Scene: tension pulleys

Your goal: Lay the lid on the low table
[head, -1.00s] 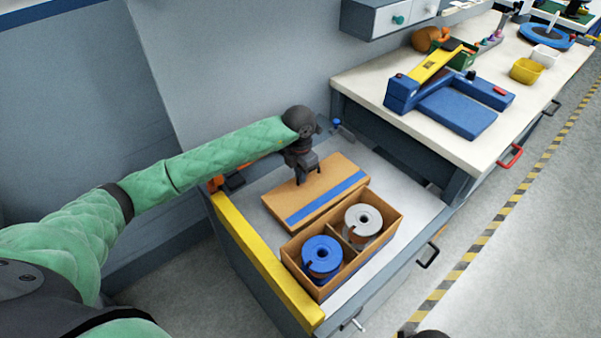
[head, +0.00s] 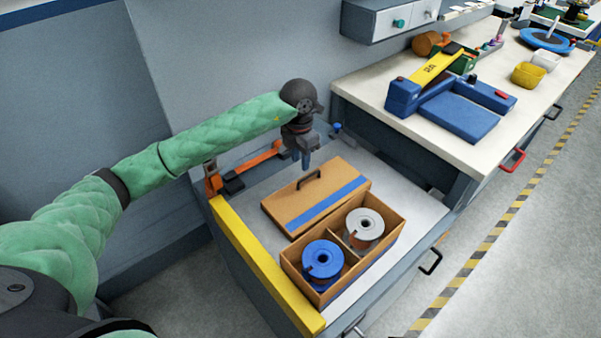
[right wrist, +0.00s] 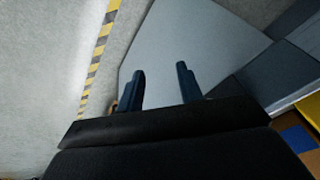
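The brown lid (head: 278,208), with a blue stripe and a dark handle (head: 308,180), lies flat on the low table (head: 412,192), behind the open box (head: 378,256). My left gripper (head: 306,163) is just above the handle and apart from it. Its fingers overlap in the head view, so their opening cannot be told. My right gripper (right wrist: 160,72) is open with nothing between its fingers in the right wrist view, and it is outside the head view.
The box holds a blue spool (head: 322,259) and a white spool (head: 364,228) in two compartments. A yellow bar (head: 262,262) runs along the table's left edge. An orange part (head: 258,157) is at the back left. A higher workbench (head: 365,85) adjoins at the right.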

